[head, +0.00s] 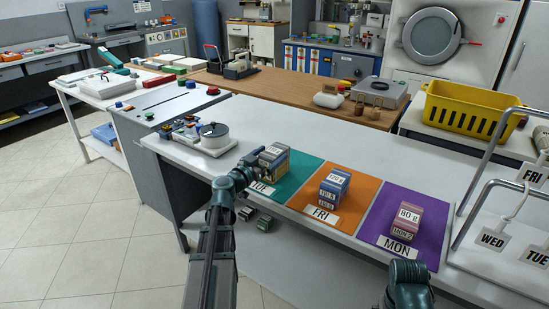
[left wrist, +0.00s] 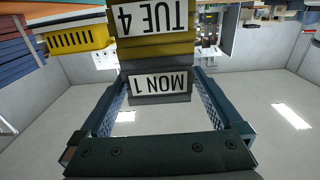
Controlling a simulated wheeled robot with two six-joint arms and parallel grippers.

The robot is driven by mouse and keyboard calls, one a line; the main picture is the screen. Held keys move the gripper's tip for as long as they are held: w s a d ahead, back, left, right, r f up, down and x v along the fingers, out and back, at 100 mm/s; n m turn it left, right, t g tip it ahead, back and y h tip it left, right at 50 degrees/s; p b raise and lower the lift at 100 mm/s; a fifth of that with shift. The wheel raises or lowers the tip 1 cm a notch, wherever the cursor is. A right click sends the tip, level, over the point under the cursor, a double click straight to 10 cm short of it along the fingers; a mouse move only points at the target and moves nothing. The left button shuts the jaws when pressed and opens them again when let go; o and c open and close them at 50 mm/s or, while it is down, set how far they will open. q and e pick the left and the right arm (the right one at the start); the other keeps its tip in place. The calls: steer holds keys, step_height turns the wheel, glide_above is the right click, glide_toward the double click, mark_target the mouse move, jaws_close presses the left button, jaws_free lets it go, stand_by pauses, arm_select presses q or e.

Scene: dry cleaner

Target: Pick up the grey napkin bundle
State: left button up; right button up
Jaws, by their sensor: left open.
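The grey napkin bundle (head: 274,153) sits on top of a yellowish bundle (head: 266,173) on the teal mat (head: 294,180) labelled TUE. In the left wrist view, which is upside down, the grey bundle (left wrist: 160,98) carries a MON 1 label and the yellow bundle (left wrist: 155,48) a TUE 4 label. My left gripper (head: 251,166) is at the near side of the stack. Its jaws are open, with one finger on each side of the grey bundle; whether they touch it I cannot tell. Part of my right arm shows at the bottom right; its gripper does not.
A blue bundle (head: 334,183) stands on the orange mat (head: 357,199) labelled FRI. A pink bundle (head: 404,215) stands on the purple mat (head: 428,238) labelled MON. A scale-like device (head: 214,139) is left of the stack. A rack with tags (head: 495,238) is at the right.

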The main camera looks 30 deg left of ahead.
arm_select(q)
steer(key=w, duration=0.2)
steer(key=shift+w+d, duration=0.1)
steer(key=shift+w, duration=0.3)
steer(key=shift+c, duration=0.2)
steer(key=c, duration=1.3)
steer(key=shift+r, duration=0.1)
